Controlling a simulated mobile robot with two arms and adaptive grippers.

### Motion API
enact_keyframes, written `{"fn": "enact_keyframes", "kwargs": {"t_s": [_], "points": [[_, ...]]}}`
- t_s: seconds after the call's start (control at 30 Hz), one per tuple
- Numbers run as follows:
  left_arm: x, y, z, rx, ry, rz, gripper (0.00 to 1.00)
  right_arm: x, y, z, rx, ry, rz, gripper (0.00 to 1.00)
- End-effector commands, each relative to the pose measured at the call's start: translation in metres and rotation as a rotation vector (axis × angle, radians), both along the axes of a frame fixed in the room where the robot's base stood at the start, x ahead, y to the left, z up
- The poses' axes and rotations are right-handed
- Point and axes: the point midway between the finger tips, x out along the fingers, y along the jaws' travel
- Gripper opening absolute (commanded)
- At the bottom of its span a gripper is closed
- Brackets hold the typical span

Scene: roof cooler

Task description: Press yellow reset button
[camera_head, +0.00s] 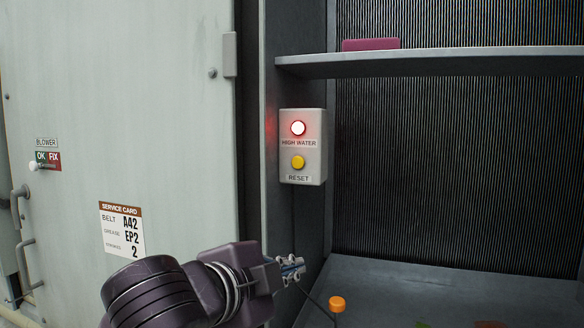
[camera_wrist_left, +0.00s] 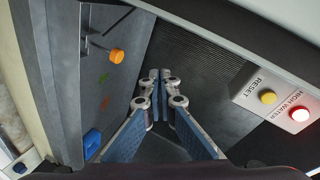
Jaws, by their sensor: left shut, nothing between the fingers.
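The yellow reset button (camera_head: 298,162) sits on the lower half of a light grey box (camera_head: 315,150) fixed to the post inside the cooler, above a RESET label. Above it a HIGH WATER lamp (camera_head: 298,128) glows red-white. In the left wrist view the reset button (camera_wrist_left: 268,97) is at the right, off to the side of the fingers. My left gripper (camera_head: 300,268) is shut and empty, below the box and apart from it; its fingers also show in the left wrist view (camera_wrist_left: 160,75). My right gripper is in neither view.
A shelf (camera_head: 430,62) with a maroon item (camera_head: 371,44) juts out above the box. An orange float-like knob (camera_head: 337,304) on a rod is just right of my left gripper. A pale door panel (camera_head: 120,90) with a service card (camera_head: 122,230) fills the left.

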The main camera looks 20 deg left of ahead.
Motion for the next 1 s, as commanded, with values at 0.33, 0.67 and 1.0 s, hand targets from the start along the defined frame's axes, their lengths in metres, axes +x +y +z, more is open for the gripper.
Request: {"fn": "enact_keyframes", "kwargs": {"t_s": [0.33, 0.67, 1.0], "points": [[-0.053, 0.018, 0.114, 0.270, -0.253, 0.011, 0.00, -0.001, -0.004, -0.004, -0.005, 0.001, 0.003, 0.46], [-0.086, 0.030, 0.155, 0.397, -0.353, 0.049, 0.00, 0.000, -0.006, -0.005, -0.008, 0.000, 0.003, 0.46], [-0.088, 0.031, 0.157, 0.403, -0.358, 0.050, 0.00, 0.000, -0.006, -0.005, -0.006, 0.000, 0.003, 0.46]]}}
